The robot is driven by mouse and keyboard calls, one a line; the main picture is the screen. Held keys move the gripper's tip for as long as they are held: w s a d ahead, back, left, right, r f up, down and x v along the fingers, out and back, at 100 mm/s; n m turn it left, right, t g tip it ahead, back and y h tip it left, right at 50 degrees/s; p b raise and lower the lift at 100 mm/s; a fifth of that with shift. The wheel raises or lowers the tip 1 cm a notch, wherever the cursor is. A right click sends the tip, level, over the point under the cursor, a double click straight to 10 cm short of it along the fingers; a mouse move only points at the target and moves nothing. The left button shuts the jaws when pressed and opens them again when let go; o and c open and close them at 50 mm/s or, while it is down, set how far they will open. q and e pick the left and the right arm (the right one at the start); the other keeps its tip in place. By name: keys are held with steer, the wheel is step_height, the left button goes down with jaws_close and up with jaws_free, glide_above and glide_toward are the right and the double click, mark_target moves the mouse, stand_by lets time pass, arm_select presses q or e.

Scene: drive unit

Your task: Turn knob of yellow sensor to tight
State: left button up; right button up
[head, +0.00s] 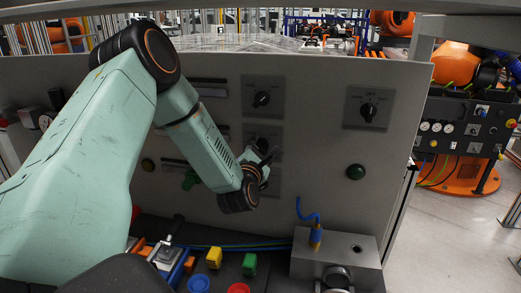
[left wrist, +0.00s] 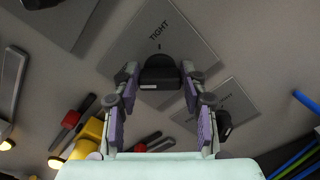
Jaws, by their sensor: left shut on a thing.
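A black knob (left wrist: 160,75) sits on a grey square plate (left wrist: 125,50) marked TIGHT in the left wrist view. My left gripper (left wrist: 160,78) has one finger on each side of the knob and is shut on it. In the head view my left gripper (head: 264,158) reaches the middle plate (head: 275,132) on the panel and hides part of it. A small yellow block (head: 214,258) stands on the ledge below; I cannot tell whether it is the yellow sensor. My right gripper is not in view.
A metal box (head: 335,258) with a blue cable stands below. Green, blue and red parts lie along the ledge.

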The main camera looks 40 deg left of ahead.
arm_select(q)
steer(key=shift+f+m, duration=0.1)
steer(key=shift+m, duration=0.2)
steer(key=m+b, duration=0.1)
steer(key=m, duration=0.2)
steer(key=shift+f+m, duration=0.1)
steer(key=shift+m, duration=0.2)
steer(key=m, duration=0.4)
steer(key=shift+f, duration=0.1)
steer(key=m+p, duration=0.1)
steer(key=m, duration=0.6)
steer(key=m+p, duration=0.1)
steer(key=m, duration=0.1)
steer(key=shift+f+m, duration=0.2)
steer(key=shift+m, duration=0.1)
steer(key=o, duration=1.1)
steer(key=shift+r, duration=0.1)
